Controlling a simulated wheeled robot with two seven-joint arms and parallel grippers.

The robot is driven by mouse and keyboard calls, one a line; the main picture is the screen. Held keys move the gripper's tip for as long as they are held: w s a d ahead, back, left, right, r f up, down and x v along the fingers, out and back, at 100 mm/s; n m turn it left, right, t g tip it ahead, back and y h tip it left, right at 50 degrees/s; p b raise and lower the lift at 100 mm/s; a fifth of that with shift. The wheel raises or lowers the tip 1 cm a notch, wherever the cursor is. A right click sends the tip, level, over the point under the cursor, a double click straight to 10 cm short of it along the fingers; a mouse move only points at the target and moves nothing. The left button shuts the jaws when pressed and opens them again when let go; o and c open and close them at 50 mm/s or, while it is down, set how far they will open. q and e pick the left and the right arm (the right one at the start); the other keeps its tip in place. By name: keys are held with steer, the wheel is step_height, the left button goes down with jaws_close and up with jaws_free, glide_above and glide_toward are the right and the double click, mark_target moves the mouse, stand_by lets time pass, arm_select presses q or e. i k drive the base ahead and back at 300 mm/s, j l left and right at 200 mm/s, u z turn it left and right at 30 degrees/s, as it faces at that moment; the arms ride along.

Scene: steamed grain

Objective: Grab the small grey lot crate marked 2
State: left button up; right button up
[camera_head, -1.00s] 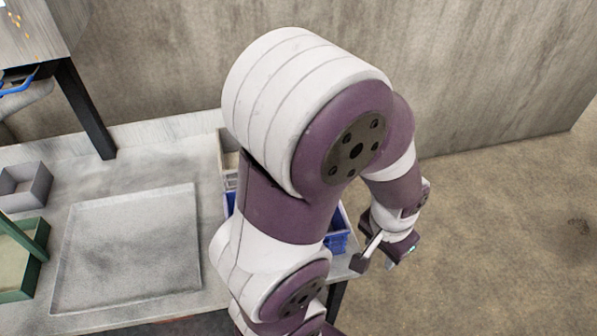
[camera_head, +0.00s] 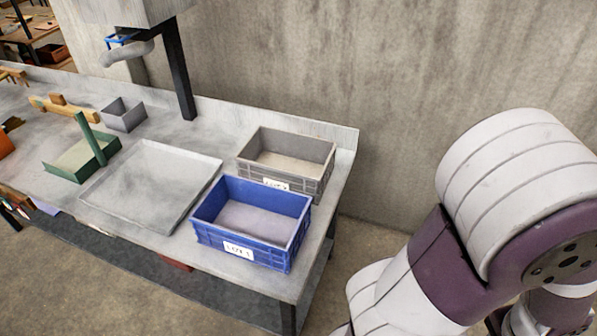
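A small grey crate (camera_head: 318,172) stands on the table near its right end, against the back ledge. It is open-topped and looks empty. A white label (camera_head: 277,184) on its front is partly covered by the blue crate's rim, and its number is hard to read. My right arm fills the lower right, well to the right of the crate and apart from it. Its hand end is mostly cut off or hidden at the bottom edge, so its fingers cannot be judged. My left gripper is not in view.
A blue crate (camera_head: 217,236) labelled 1 stands directly in front of the grey crate. A shallow grey tray (camera_head: 101,203) lies left of them. A green tray (camera_head: 60,172), a small grey box (camera_head: 124,117) and a dark post (camera_head: 180,75) are farther left. Floor right of the table is clear.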

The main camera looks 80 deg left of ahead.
mark_target(291, 162)
steer(key=i+j+u, duration=0.1)
steer(key=i+u, duration=0.15)
steer(key=u, duration=0.15)
steer(key=i+j+u, duration=0.1)
steer(key=u, duration=0.3)
steer(key=i+l+u, duration=0.1)
steer(key=i+u, duration=0.25)
steer(key=i+l+u, duration=0.1)
steer(key=i+u, duration=0.15)
steer(key=u, duration=0.15)
steer(key=i+j+u, duration=0.1)
steer(key=i+u, duration=0.65)
steer(key=i+l+u, duration=0.1)
steer(key=i+u, duration=0.3)
steer(key=i+l+u, duration=0.35)
steer(key=i+u, duration=0.35)
steer(key=u, duration=0.15)
steer(key=i+l+u, duration=0.25)
steer(key=u, duration=0.25)
steer(key=i, duration=0.1)
